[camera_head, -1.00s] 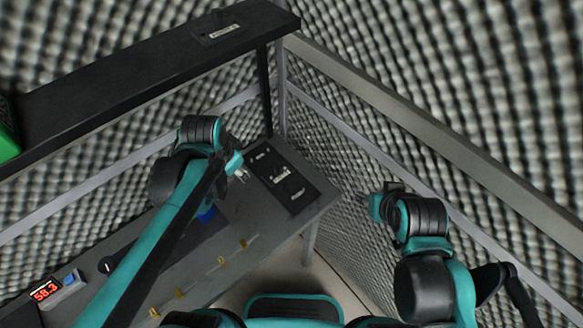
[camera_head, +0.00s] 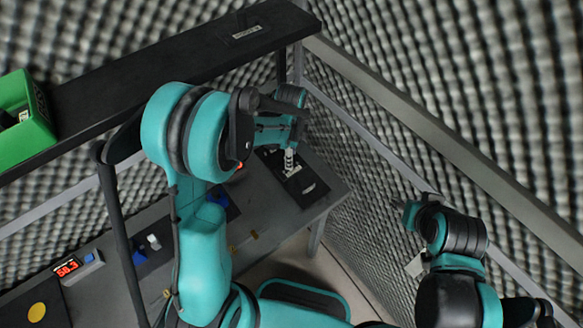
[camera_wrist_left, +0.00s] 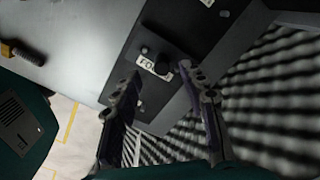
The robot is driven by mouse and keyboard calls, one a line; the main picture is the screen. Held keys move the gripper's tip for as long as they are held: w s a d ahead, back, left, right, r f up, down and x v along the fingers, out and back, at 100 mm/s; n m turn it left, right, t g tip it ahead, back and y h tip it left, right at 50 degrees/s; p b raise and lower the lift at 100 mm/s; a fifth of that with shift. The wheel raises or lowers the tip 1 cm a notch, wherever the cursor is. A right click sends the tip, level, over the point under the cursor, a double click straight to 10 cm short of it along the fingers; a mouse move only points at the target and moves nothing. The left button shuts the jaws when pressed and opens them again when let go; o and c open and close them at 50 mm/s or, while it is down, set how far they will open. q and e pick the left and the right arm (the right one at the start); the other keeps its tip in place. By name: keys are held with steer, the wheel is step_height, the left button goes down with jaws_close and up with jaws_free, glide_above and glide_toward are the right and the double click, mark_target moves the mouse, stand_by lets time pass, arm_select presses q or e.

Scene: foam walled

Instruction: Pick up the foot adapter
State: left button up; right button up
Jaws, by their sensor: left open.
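A black board (camera_head: 318,183) lies on the far right end of the grey table and also shows in the left wrist view (camera_wrist_left: 150,110). A white label starting with "FO" (camera_wrist_left: 147,65) is on it. My right gripper (camera_head: 408,212) is off to the right, away from the table.
A black shelf (camera_head: 150,78) runs above the table, with a green bin (camera_head: 28,140) and a labelled part (camera_head: 245,30). Foam walls and a grey rail (camera_head: 400,90) close in the right side.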

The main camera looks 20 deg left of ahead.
mark_target(288, 174)
arm_select(q)
step_height(288, 174, down, 4)
steer(key=shift+w+a+f+b, duration=0.1)
steer(key=shift+w+b, duration=0.05)
steer(key=shift+b, duration=0.4)
jaws_close()
